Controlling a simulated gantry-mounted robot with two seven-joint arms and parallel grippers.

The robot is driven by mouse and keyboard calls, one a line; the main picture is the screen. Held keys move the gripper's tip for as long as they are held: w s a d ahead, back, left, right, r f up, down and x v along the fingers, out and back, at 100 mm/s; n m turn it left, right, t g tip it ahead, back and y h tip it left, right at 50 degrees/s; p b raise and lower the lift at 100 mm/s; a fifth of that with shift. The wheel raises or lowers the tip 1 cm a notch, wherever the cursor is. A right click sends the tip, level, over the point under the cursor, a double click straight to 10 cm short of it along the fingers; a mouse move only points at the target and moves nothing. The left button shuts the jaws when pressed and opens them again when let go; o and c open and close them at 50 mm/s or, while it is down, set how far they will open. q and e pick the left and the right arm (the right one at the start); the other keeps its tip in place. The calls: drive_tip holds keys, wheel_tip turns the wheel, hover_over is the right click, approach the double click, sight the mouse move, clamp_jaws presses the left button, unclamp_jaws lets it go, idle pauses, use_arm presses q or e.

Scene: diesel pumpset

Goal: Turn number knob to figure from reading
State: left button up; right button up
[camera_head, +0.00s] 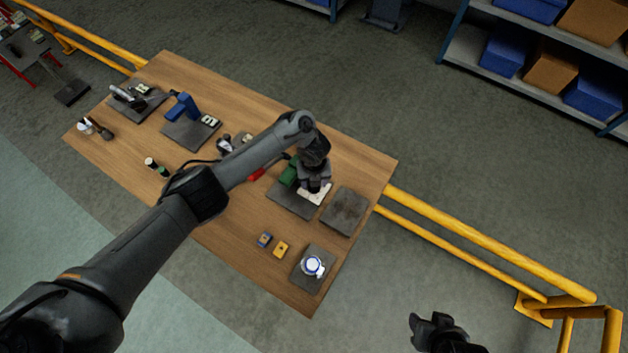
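My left arm reaches across a wooden table (190,75). Its gripper (316,186) is over a dark plate with a green block (289,172) and a white panel (308,198). The gripper hides part of this station, and I cannot tell whether it touches anything or whether its fingers are open.
A bare dark plate (344,211) lies right of the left gripper. A blue device (183,107) stands farther left. Yellow rails (470,238) run beside the table; shelves with bins (549,72) stand behind.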

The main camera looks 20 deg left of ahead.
use_arm(q)
wheel_tip(320, 180, up, 6)
drive_tip(key=shift+r+p, duration=0.25)
drive_tip(key=shift+p, duration=0.7)
wheel_tip(320, 180, up, 4)
drive_tip(key=p, duration=0.3)
drive_tip(key=shift+r+p, duration=0.15)
drive_tip(key=shift+p, duration=0.2)
